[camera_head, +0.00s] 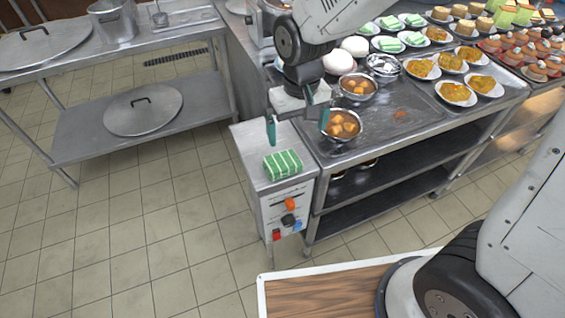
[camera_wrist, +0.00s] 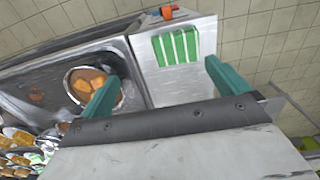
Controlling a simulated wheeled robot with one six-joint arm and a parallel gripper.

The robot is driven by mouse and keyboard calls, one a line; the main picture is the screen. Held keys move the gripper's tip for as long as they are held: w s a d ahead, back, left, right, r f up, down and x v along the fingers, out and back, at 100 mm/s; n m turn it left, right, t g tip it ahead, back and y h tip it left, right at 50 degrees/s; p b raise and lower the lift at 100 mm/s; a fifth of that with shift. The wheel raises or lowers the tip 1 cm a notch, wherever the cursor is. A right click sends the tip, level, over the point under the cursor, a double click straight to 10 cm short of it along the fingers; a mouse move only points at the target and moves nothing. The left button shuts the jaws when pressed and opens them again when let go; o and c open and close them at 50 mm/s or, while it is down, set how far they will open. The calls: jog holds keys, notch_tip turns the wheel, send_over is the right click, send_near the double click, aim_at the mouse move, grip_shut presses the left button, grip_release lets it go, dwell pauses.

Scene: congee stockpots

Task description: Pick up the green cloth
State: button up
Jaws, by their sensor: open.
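The green cloth (camera_head: 283,164) is a folded piece with pale stripes, lying on the metal top of a narrow control cabinet (camera_head: 247,152). My gripper (camera_head: 297,127) is above the cabinet, higher than the cloth and behind it in the head view. Its two teal fingers are spread apart with nothing between them. In the wrist view the cloth (camera_wrist: 176,46) lies beyond the fingertips of my gripper (camera_wrist: 164,77), nearer the right finger. The whole cloth shows in both views.
A metal bowl of orange food (camera_head: 343,125) stands on the counter close to the right finger; it also shows in the wrist view (camera_wrist: 90,85). Plates of food (camera_head: 457,93) crowd the counter at right. A steel table (camera_head: 60,50) stands at left. Floor is clear before the cabinet.

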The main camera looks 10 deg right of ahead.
aim_at(283, 160)
jog(key=a+f, duration=0.2)
jog(key=f, duration=0.1)
jog(key=shift+w+a+f, duration=0.3)
jog(key=shift+a+f, duration=0.1)
jog(key=f, duration=0.7)
jog(key=shift+a+f, duration=0.15)
jog(key=shift+a, duration=0.05)
jog(key=c, duration=0.8)
